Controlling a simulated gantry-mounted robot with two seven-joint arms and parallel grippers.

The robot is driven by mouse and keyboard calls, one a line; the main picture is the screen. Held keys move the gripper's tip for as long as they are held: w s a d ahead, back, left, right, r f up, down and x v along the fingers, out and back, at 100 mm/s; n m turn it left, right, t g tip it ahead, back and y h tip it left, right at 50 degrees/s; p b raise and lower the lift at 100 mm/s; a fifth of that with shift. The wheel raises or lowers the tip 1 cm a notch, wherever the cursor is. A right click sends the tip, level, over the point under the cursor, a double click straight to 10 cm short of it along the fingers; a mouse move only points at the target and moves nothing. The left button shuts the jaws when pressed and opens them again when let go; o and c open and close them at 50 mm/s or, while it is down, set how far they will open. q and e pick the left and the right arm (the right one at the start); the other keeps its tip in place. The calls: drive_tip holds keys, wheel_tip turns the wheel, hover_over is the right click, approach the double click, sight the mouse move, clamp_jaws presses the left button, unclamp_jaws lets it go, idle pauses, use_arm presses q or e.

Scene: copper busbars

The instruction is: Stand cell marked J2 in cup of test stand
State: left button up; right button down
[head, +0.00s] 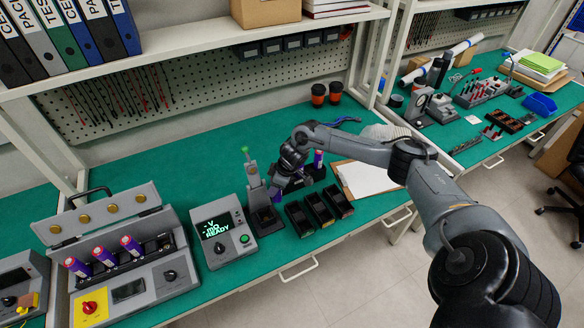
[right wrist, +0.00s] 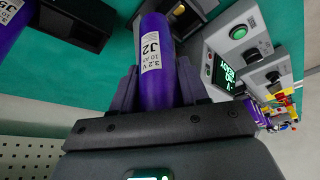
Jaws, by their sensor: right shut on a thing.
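The J2 cell (right wrist: 151,55), purple with a white label, is held between the fingers of my right gripper (right wrist: 155,90). In the head view my right gripper (head: 280,180) is beside the test stand (head: 252,175), a grey upright with a green top, and largely hides the cell. In the right wrist view a dark fixture with a brass contact (right wrist: 180,10) shows just past the cell; it looks like part of the stand. I cannot tell whether the cell touches the cup. My left gripper is not in view.
The meter box (head: 222,232) with a lit READY display stands left of the stand. Three black bins (head: 319,209) are to the right. A dark rack with a purple cell (head: 318,159) is behind. An open case (head: 120,255) at left holds three purple cells.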

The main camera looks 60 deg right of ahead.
drive_tip(key=w+a+f+n+g+y+b, duration=0.1)
drive_tip(key=w+a+f+n+b, duration=0.1)
drive_tip(key=a+n, duration=0.3)
drive_tip(key=shift+w+a+f+n+y+b, duration=0.15)
drive_tip(key=shift+a+f+n+y+b, duration=0.25)
drive_tip(key=shift+f, duration=0.45)
drive_tip(key=shift+d, duration=0.15)
drive_tip(key=shift+f, duration=0.1)
wheel_tip(320, 180, down, 3)
drive_tip(key=shift+r+b, duration=0.15)
drive_tip(key=shift+b, duration=0.8)
